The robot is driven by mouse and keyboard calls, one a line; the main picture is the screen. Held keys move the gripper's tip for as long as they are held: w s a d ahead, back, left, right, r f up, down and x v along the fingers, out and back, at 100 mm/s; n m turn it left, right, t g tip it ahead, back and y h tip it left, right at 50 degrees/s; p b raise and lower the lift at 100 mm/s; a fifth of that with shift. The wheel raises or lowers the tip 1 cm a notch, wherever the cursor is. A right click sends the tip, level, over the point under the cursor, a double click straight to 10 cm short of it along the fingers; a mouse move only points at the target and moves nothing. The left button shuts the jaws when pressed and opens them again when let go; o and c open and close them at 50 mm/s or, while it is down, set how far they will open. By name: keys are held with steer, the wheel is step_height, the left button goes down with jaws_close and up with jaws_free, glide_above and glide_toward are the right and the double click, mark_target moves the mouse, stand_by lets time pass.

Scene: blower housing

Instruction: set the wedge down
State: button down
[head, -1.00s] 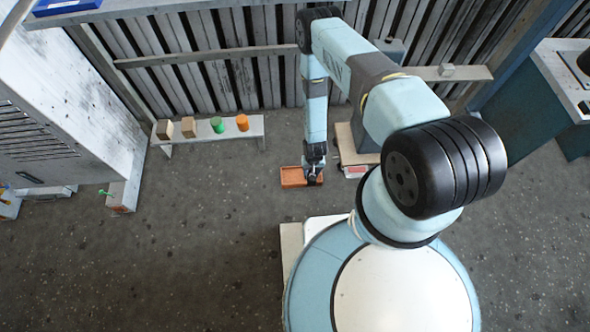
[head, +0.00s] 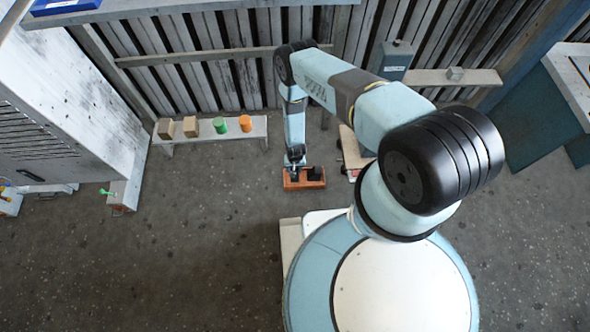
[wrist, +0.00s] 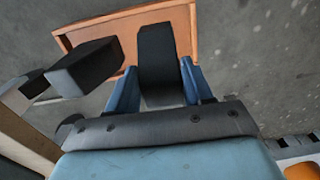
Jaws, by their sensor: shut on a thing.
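My gripper (head: 294,166) points down over the left part of an orange tray (head: 305,186) on the floor. In the wrist view, my gripper (wrist: 160,88) is shut on a dark wedge (wrist: 158,55), with a blue finger on each side of it. The tray (wrist: 108,30) lies behind the wedge in that view. I cannot tell whether the wedge touches the tray. A second dark block (head: 314,172) shows at the tray's right part, beside my gripper. It also shows in the wrist view (wrist: 85,68), apart from the fingers. In the head view the held wedge is mostly hidden.
A low pale bench (head: 233,131) carries two brown blocks, a green cylinder (head: 219,125) and an orange cylinder (head: 245,123). A light board (head: 352,150) lies close to the tray's right. The floor left of the tray is clear.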

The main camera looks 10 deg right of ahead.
steer(key=shift+s+a+f, duration=0.1)
steer(key=shift+f, duration=0.9)
steer(key=shift+c, duration=2.3)
jaws_free()
steer(key=shift+r, duration=3.8)
